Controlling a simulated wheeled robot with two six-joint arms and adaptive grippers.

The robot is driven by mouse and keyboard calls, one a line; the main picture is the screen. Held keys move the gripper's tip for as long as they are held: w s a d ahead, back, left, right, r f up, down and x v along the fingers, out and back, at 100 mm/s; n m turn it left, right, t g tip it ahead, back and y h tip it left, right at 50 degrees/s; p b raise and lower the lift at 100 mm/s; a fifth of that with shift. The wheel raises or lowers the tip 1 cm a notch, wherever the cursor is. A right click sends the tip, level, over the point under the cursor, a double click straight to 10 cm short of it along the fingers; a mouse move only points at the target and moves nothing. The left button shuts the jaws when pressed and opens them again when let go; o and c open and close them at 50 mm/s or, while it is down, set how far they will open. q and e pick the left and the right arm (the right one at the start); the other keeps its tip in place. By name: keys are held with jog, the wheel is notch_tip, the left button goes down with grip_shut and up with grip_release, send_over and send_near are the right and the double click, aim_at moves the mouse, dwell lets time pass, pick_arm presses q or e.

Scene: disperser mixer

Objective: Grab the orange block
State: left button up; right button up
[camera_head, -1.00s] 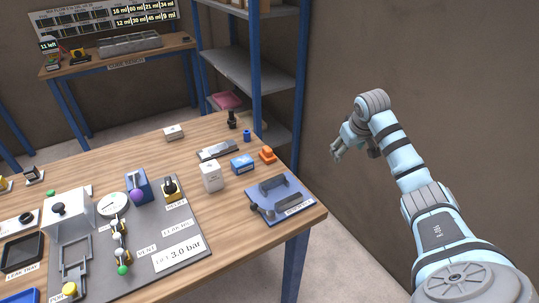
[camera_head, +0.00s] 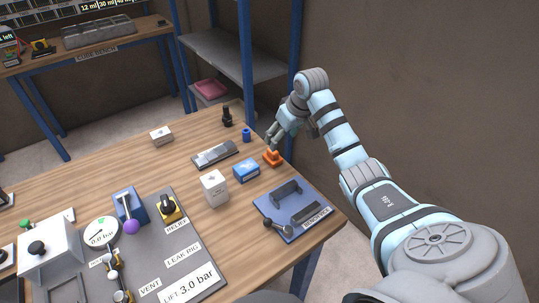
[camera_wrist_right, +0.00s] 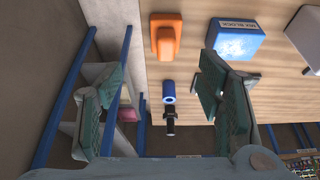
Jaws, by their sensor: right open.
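The orange block (camera_head: 271,158) is a small stepped piece on the wooden table near its right edge. In the right wrist view the orange block (camera_wrist_right: 166,38) lies ahead, at the top between the finger directions. My right gripper (camera_head: 273,139) is just above and behind the orange block in the head view. It also shows in the right wrist view (camera_wrist_right: 160,95), with its two green-padded fingers wide apart and nothing between them in its grasp. I cannot tell the exact gap to the block. My left gripper is not in view.
A small blue cylinder (camera_head: 246,134) and a black upright piece (camera_head: 227,116) stand behind. A shelf post (camera_head: 247,60) rises behind the table.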

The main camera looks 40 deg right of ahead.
aim_at(274, 154)
jog(key=x, duration=0.3)
jog(key=shift+s+f+b, duration=0.15)
jog(key=shift+f+b, duration=0.15)
jog(key=shift+f, duration=0.15)
jog(key=x, duration=0.4)
jog(key=b+x, duration=0.1)
jog(key=x, duration=0.1)
jog(key=shift+a+f, duration=0.3)
jog(key=shift+a, duration=0.1)
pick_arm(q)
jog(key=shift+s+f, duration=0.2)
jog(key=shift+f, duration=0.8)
pick_arm(e)
jog(key=shift+r, duration=0.1)
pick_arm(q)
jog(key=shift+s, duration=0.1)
pick_arm(e)
jog(key=c, duration=1.3)
jog(key=shift+o, duration=0.2)
pick_arm(q)
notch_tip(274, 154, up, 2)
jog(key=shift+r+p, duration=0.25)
jog(key=shift+p, duration=0.95)
pick_arm(e)
notch_tip(274, 154, up, 20)
